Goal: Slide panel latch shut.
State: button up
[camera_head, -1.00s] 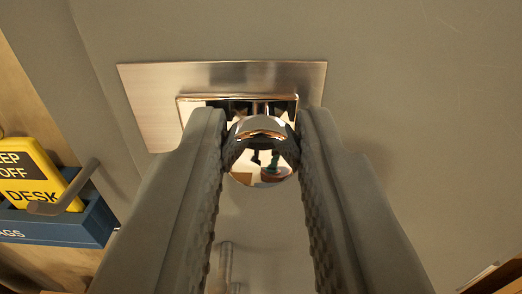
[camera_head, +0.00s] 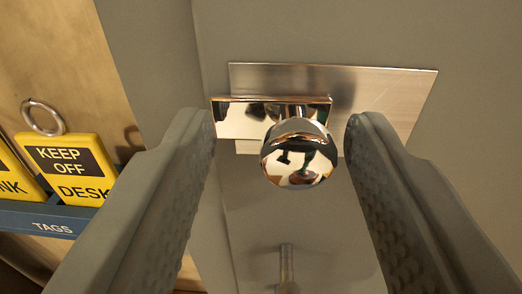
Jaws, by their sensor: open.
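The panel latch is a brushed metal plate (camera_head: 390,95) on a grey panel (camera_head: 480,150). Its polished slide bar (camera_head: 235,118) sits toward the left of the plate, with its left end past the plate's left edge. A round chrome knob (camera_head: 299,160) stands out from the bar. My gripper (camera_head: 281,118) is open around the knob, one finger on each side. There is a clear gap between the knob and each finger. The left fingertip covers a little of the space by the bar's left end.
At the left, a blue tray (camera_head: 90,218) marked TAGS holds yellow tags, one a KEEP OFF DESK tag (camera_head: 70,165). A metal ring (camera_head: 42,117) is above them, near the wooden board (camera_head: 60,50). A metal rod (camera_head: 286,262) shows below the knob.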

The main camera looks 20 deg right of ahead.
jog(key=shift+s, duration=0.15)
jog(key=shift+s, duration=0.35)
jog(key=v, duration=1.6)
jog(key=shift+s+a, duration=0.2)
